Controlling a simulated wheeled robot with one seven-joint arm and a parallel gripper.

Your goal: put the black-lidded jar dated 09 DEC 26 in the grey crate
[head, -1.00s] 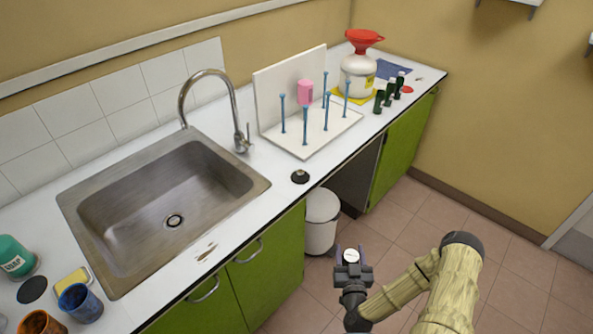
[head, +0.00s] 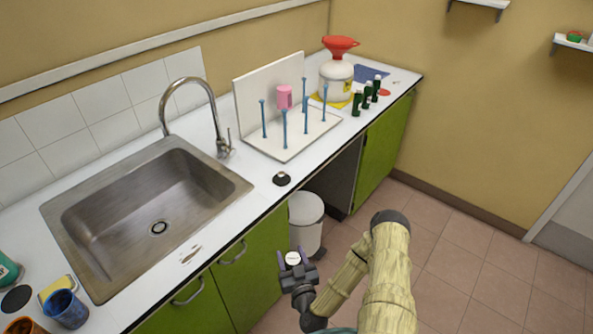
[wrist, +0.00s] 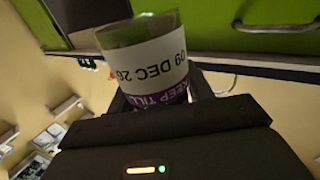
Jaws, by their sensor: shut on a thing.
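A clear glass jar (wrist: 145,62) is held in my gripper (head: 296,266). In the wrist view its white label shows upside down and reads 09 DEC 2 and a last digit at the curved edge that is hard to read. A purple band beside it reads KEEP TILL. In the head view the jar's round top (head: 292,258) shows a pale disc; the rest of the lid is hidden. My gripper is shut on the jar, in front of the green cabinets and clear of the counter. The grey crate is in no view.
The counter (head: 225,180) holds a sink (head: 150,205), a peg rack (head: 285,145), a white jug with a red funnel (head: 337,75) and several dark bottles (head: 367,95). A white bin (head: 306,222) stands below. The tiled floor (head: 470,250) at right is clear. Wall shelves (head: 570,42) show at upper right.

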